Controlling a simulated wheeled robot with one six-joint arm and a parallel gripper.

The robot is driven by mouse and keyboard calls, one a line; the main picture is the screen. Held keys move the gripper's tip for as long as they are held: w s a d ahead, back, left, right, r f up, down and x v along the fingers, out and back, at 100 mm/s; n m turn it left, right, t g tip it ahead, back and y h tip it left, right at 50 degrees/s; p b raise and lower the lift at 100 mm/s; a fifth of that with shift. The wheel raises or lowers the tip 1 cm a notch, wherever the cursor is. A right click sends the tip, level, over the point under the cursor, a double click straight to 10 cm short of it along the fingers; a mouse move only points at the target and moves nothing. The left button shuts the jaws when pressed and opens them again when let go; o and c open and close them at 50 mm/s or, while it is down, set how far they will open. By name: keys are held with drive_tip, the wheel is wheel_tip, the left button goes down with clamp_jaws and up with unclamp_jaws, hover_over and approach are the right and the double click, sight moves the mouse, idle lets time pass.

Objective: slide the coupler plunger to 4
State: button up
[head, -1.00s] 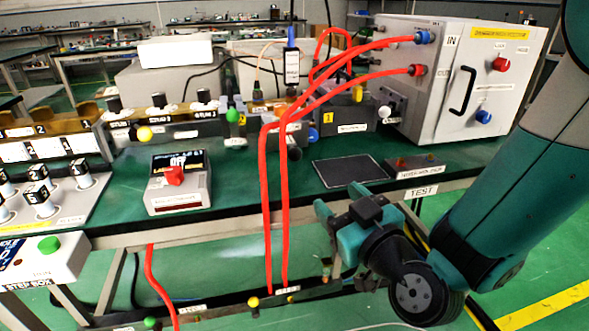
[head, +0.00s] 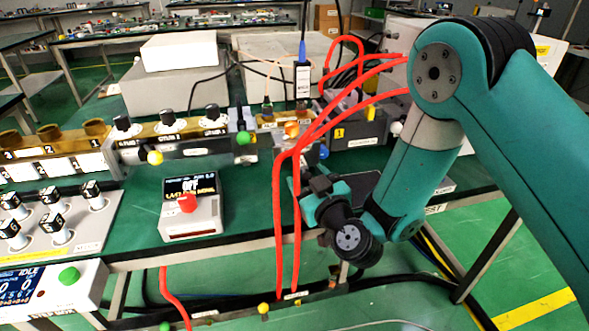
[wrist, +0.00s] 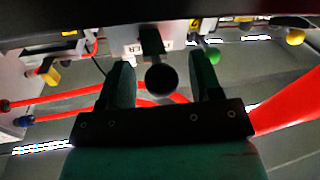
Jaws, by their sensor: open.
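A dark round knob (wrist: 161,80) on a short stem shows in the wrist view, between the two fingers of my gripper (wrist: 163,62). I cannot tell for sure that it is the coupler plunger. The fingers stand apart on either side of it, and no contact shows. In the head view my gripper (head: 303,178) is at the bench's front edge, partly behind the red hoses. A green knob (head: 243,137) and a yellow knob (head: 155,157) stick out of the units to its left. No scale mark 4 is readable there.
Red hoses (head: 277,220) hang in front of the bench close to my gripper. A meter box with a red button (head: 187,203) stands to the left. A blue knob (head: 323,152) and a white knob (head: 396,128) are near. My arm hides much of the right side.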

drive_tip(key=shift+w, duration=0.15)
drive_tip(key=shift+a, duration=0.1)
clamp_jaws()
drive_tip(key=shift+s, duration=0.55)
unclamp_jaws()
